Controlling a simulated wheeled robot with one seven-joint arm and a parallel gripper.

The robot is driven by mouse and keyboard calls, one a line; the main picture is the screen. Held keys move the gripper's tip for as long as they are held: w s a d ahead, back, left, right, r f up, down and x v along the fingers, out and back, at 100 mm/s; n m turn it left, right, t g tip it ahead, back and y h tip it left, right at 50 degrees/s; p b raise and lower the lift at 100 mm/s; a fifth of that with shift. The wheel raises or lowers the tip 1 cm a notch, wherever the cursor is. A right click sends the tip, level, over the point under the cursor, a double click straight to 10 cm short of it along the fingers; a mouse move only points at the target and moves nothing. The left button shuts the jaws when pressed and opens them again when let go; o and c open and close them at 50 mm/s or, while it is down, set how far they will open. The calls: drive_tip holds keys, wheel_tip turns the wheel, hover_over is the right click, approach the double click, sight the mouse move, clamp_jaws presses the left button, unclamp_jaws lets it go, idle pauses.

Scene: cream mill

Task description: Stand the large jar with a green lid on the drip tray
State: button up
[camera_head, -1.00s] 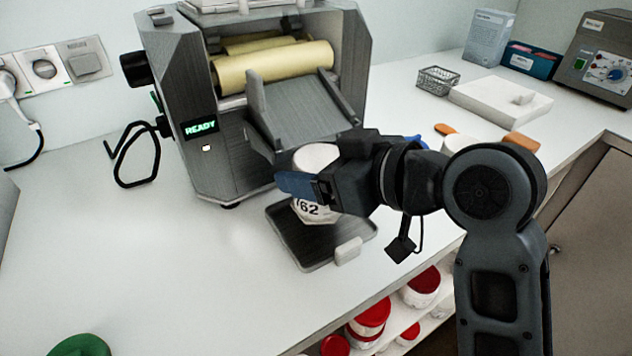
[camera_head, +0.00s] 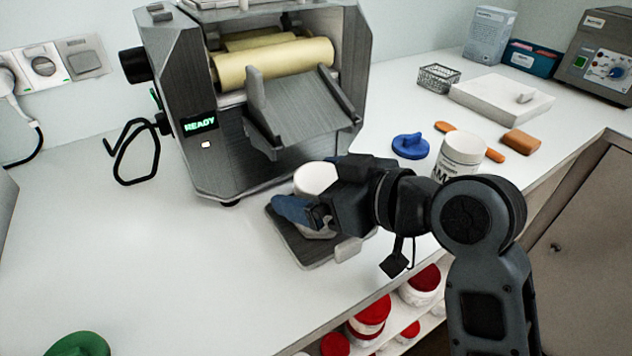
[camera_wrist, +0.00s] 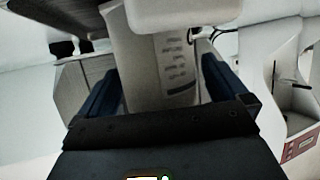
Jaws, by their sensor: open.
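A white jar with a pale top (camera_head: 316,178) is over the drip tray (camera_head: 345,250) and appears to stand upright on it. My gripper (camera_head: 305,215) is open, with its blue fingers low around this jar. In the wrist view the jar (camera_wrist: 165,70) is between the two fingers; contact cannot be told. A green lid (camera_head: 80,346) shows at the bottom left, cut off by the picture edge; whether a jar is under it is hidden. The jar at my gripper shows no green lid.
The mill (camera_head: 260,110) stands behind the tray, its chute above. Another white jar (camera_head: 462,155) stands behind my arm, near a blue lid (camera_head: 410,146) and an orange-brown block (camera_head: 520,141). Red-lidded tubs (camera_head: 370,315) are on a shelf below.

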drive_tip(key=shift+r, duration=0.25)
drive_tip(key=v, duration=1.2)
